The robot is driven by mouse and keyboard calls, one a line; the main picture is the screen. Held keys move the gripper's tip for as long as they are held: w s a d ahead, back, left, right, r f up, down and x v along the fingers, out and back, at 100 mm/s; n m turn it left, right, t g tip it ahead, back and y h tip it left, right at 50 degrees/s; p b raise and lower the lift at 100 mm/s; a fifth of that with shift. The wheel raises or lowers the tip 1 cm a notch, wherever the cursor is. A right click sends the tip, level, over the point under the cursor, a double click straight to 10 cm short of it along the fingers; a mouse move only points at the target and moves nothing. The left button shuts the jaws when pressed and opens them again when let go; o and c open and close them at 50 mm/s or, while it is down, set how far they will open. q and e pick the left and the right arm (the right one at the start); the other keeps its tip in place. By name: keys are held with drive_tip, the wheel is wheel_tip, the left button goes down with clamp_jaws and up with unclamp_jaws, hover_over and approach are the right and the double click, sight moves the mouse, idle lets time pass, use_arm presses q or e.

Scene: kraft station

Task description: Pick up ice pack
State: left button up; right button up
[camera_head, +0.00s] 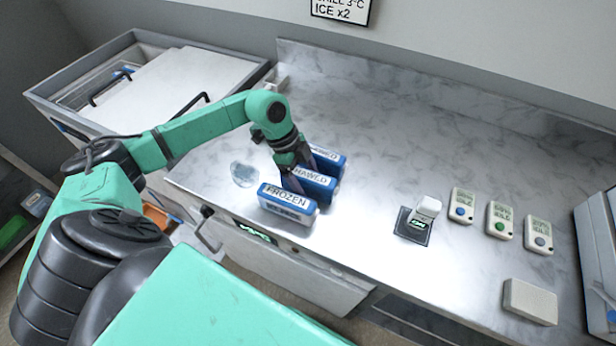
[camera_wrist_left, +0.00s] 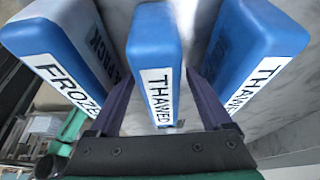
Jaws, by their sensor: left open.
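Three blue ice packs with white labels stand in a row on the marble counter. The front ice pack (camera_head: 287,204) reads FROZEN; it also shows at the left of the left wrist view (camera_wrist_left: 60,40). The middle ice pack (camera_head: 317,187) reads THAWED, clear in the left wrist view (camera_wrist_left: 155,50). The rear ice pack (camera_head: 331,158) is partly hidden by my gripper; its THAWED label shows in the left wrist view (camera_wrist_left: 250,50). My left gripper (camera_head: 296,180) is open at the row, its fingers on either side of the middle pack in the wrist view. Contact cannot be told.
A clear puddle-like patch (camera_head: 243,174) lies left of the packs. Right of them are a black pad (camera_head: 413,227) with a white device, several white timers (camera_head: 500,219) and a white block (camera_head: 530,301). A chest with a lid (camera_head: 160,90) stands at left.

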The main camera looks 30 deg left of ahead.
use_arm(q)
drive_tip(key=shift+d+f, duration=0.15)
drive_tip(key=shift+f, duration=0.15)
drive_tip(key=shift+w, duration=0.1)
clamp_jaws()
drive_tip(key=shift+r, duration=0.1)
